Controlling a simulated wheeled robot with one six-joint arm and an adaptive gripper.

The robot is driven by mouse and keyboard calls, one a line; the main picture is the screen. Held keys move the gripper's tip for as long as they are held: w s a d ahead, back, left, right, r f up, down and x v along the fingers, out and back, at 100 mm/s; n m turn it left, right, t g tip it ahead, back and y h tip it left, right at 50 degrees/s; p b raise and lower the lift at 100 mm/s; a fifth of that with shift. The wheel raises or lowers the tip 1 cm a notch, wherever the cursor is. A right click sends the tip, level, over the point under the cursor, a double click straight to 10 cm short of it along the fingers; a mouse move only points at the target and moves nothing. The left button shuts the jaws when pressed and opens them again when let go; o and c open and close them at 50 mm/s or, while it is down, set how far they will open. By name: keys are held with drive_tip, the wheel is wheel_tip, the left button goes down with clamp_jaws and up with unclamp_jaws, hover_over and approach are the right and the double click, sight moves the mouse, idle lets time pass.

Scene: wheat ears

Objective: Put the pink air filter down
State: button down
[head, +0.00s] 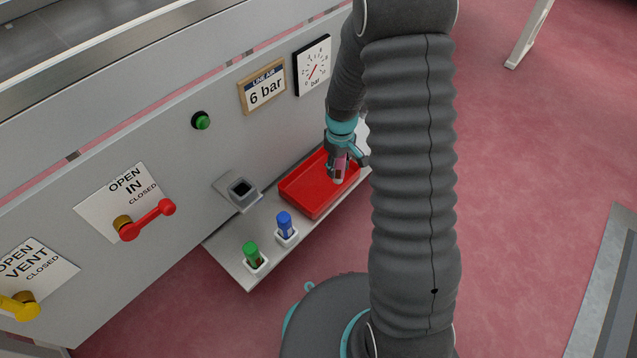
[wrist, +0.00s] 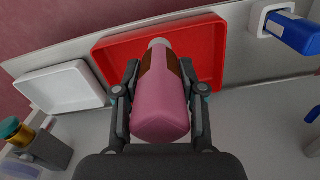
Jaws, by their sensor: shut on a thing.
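The pink air filter (wrist: 160,104) has a brown band and a pale tip. It is between the two fingers of my gripper (wrist: 160,95) in the wrist view, and the gripper is shut on it. In the head view my gripper (head: 345,160) holds the filter (head: 339,176) over the red tray (head: 314,208). The red tray also shows in the wrist view (wrist: 110,52), behind the filter's tip. I cannot tell whether the tip touches the tray floor. Part of the tray is hidden by my arm in the head view.
A blue filter (head: 284,222) and a green filter (head: 252,253) stand in white holders on the shelf, left of the tray. A square socket (head: 240,189) sits by the panel. A white tray (wrist: 66,88) lies beside the red one. Red (head: 148,219) and yellow (head: 18,305) valve handles project from the panel.

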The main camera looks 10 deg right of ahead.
drive_tip(key=d+n, duration=0.4)
drive_tip(key=n, duration=0.3)
drive_tip(key=n+b, duration=0.2)
drive_tip(key=n, duration=0.2)
approach(319, 184)
drive_tip(key=shift+f+b, duration=0.35)
drive_tip(key=shift+f, duration=1.2)
drive_tip(key=shift+f, duration=0.15)
drive_tip(key=c, duration=0.7)
unclamp_jaws()
